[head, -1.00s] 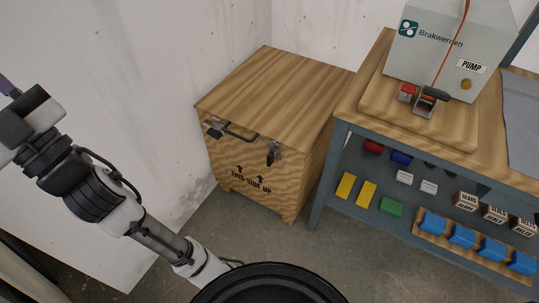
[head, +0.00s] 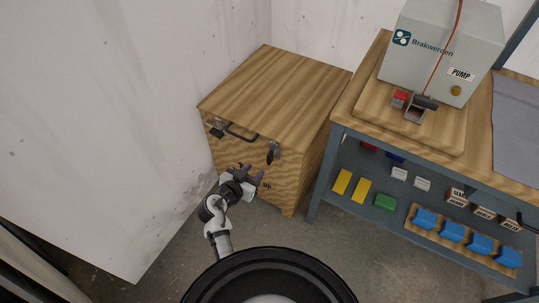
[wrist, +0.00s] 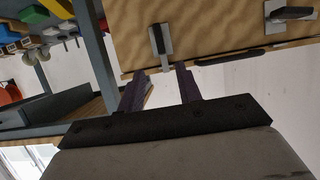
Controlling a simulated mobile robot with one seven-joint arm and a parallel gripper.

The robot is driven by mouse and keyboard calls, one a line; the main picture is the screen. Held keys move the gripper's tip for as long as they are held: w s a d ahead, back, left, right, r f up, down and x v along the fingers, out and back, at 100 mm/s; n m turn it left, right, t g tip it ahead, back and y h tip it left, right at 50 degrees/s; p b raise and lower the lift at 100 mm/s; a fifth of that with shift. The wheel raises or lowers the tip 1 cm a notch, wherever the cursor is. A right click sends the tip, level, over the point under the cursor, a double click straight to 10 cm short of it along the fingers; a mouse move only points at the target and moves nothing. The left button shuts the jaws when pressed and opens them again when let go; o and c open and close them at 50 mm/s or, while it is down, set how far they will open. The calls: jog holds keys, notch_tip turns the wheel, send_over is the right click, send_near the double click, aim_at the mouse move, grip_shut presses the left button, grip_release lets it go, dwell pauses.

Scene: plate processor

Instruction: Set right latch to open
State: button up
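The wooden crate (head: 275,90) stands in the corner, its lid down. The right latch (head: 273,152) is a dark lever on a metal plate at the right of its front face. It shows at the top middle of the wrist view (wrist: 160,39). The left latch (head: 216,129) is at the front's other end and at the top right of the wrist view (wrist: 290,12). My gripper (head: 251,173) is in front of the crate, below and left of the right latch in the head view. Its fingers (wrist: 163,82) are apart and empty, not touching the latch.
A dark handle (head: 241,133) sits between the latches. A blue-framed workbench (head: 326,170) stands close on the crate's right, with a grey pump box (head: 440,45) on top and blocks on its shelf. A white wall (head: 110,120) is on the left. Floor is open before the crate.

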aim_at(268, 158)
jog(key=p+x, duration=0.1)
jog(key=x, duration=1.1)
jog(key=shift+w+r+p, duration=0.1)
jog(key=shift+w+p, duration=0.05)
jog(key=shift+p, duration=0.25)
grip_shut()
